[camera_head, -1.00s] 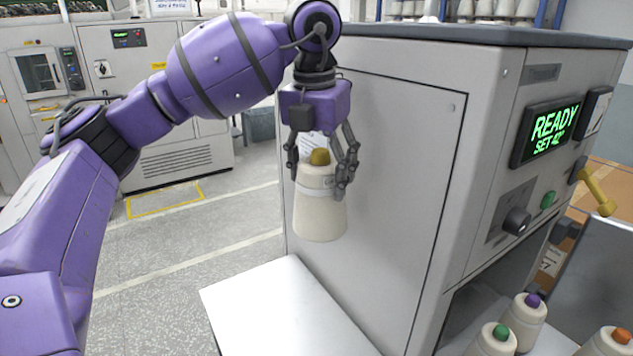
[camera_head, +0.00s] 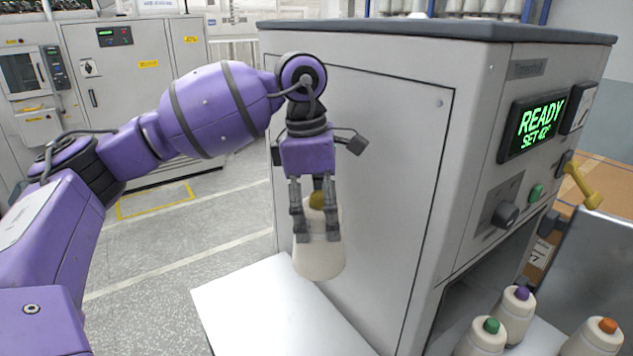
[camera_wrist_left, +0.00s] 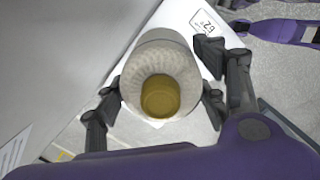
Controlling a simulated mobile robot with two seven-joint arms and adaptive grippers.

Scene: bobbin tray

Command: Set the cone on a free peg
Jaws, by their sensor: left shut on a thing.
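The cone is a cream yarn cone (camera_head: 318,266) with a mustard tip, upright in the head view beside the grey machine's side panel. My left gripper (camera_head: 317,236) points down and is shut on it, with fingers around its upper part. In the left wrist view I look down on the cone (camera_wrist_left: 155,52) and its mustard tip, with the fingers (camera_wrist_left: 160,105) on both sides. The cone's base overlaps the white shelf in the head view; I cannot tell whether it touches. No free peg shows.
The grey machine (camera_head: 380,180) stands close to the right of the cone. A bare white shelf (camera_head: 270,310) lies below. Cones with green (camera_head: 490,325), purple (camera_head: 522,293) and orange (camera_head: 607,326) tips stand at lower right. Open floor (camera_head: 180,250) lies to the left.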

